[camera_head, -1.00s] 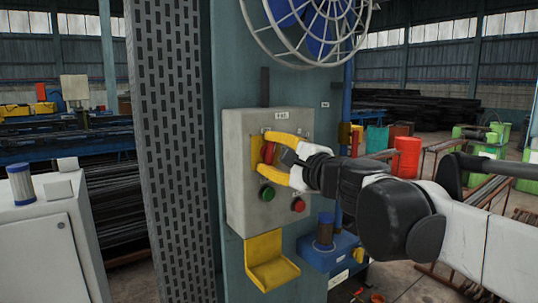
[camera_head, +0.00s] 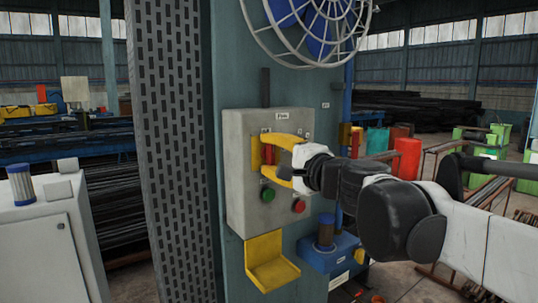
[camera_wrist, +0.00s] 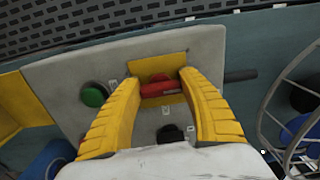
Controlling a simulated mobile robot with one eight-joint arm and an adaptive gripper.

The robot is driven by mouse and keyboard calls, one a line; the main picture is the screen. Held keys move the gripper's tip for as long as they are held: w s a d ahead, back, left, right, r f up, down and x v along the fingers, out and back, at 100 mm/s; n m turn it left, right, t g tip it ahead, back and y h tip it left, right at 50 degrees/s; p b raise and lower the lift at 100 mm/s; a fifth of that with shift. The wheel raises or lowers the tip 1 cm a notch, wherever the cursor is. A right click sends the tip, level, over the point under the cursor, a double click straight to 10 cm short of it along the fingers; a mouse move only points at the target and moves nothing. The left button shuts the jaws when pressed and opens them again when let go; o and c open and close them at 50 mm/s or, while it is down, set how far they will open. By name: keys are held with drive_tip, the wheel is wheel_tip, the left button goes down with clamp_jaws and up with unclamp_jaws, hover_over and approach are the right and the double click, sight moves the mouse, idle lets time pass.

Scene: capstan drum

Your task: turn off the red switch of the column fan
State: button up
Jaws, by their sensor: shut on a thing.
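The red switch (camera_head: 268,155) sits on a yellow plate on the front of a grey control box (camera_head: 238,205), which is fixed to the column below the fan. My gripper (camera_head: 274,154) has its two yellow fingers on the switch, one above and one below it in the head view. In the wrist view the red switch (camera_wrist: 158,88) lies between the fingertips of my gripper (camera_wrist: 160,82), crosswise from finger to finger. The fingers are shut on it. The switch's position marks are too small to read.
On the box, a green button (camera_head: 267,195) and a red button (camera_head: 299,206) sit below my fingers. The caged blue fan (camera_head: 315,25) is above. A yellow bracket (camera_head: 268,262) and a blue machine part (camera_head: 330,256) are below.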

drive_tip(key=o, duration=1.2)
drive_tip(key=v, duration=1.2)
drive_tip(key=shift+w, duration=0.1)
